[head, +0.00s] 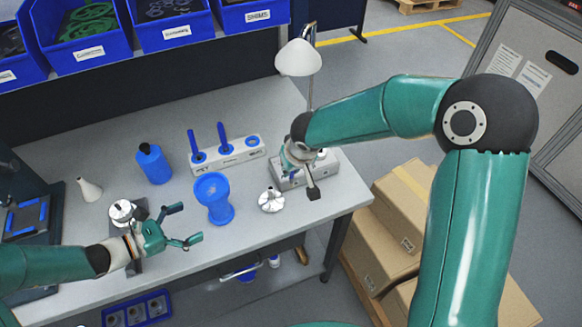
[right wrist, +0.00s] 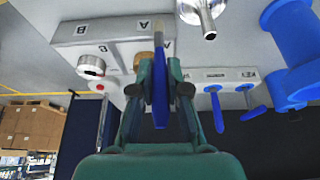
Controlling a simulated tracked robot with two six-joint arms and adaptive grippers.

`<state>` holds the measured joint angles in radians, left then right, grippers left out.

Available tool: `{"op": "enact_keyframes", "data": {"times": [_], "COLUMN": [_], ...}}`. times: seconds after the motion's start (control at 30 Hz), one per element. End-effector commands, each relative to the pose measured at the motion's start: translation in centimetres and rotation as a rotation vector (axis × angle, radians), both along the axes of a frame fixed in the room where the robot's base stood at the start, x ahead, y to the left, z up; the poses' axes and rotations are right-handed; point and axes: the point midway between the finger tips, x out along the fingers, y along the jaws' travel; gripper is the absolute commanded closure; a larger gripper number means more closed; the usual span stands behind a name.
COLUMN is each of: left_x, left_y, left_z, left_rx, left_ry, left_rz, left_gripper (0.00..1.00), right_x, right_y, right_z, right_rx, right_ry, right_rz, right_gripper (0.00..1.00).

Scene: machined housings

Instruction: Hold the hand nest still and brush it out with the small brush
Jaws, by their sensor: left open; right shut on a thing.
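The blue flared cup on a round foot (head: 214,196), which looks like the hand nest, stands upright on the grey bench. It also shows at the right of the right wrist view (right wrist: 292,35). My left gripper (head: 188,225) is open and empty to the left of the nest, apart from it, its fingers pointing towards it. My right gripper (head: 303,167) is over the grey block at the right of the bench. It is shut on the slim blue handle of the small brush (right wrist: 160,88). The brush's dark end (head: 314,193) points towards the bench front.
A metal flanged part (head: 271,200) stands between nest and right gripper. Behind are a labelled rack (head: 228,155) with blue tools, a blue bottle (head: 153,165) and a lamp (head: 298,60). A grey block marked A and B (right wrist: 115,45) lies beneath my right gripper.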

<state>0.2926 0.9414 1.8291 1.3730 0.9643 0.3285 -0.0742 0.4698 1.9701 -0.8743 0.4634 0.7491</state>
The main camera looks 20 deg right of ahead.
Motion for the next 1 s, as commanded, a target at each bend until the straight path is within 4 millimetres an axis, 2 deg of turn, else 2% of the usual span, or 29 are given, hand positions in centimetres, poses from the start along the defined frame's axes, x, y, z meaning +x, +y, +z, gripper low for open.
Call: {"op": "enact_keyframes", "data": {"times": [0.27,0.5,0.7,1.0], "left_x": [1.1,1.9,2.3,2.3], "left_y": [-3.4,-5.9,-6.8,-6.9], "left_z": [-1.3,-2.4,-2.5,-2.4], "left_rx": [0.001,0.001,0.001,0.001], "left_ry": [0.0,-0.001,0.0,0.0], "left_rz": [0.002,0.004,0.006,0.007], "left_gripper": [0.0,0.0,0.0,0.0], "right_x": [0.2,0.2,0.2,0.2], "right_y": [0.3,0.3,0.4,0.4], "right_z": [-0.6,-2.6,-3.1,-3.1], "right_rx": [0.001,0.0,0.0,0.0], "right_ry": [0.0,0.0,0.0,0.0], "right_rz": [0.006,0.005,0.007,0.008], "right_gripper": [1.0,1.0,1.0,1.0]}}
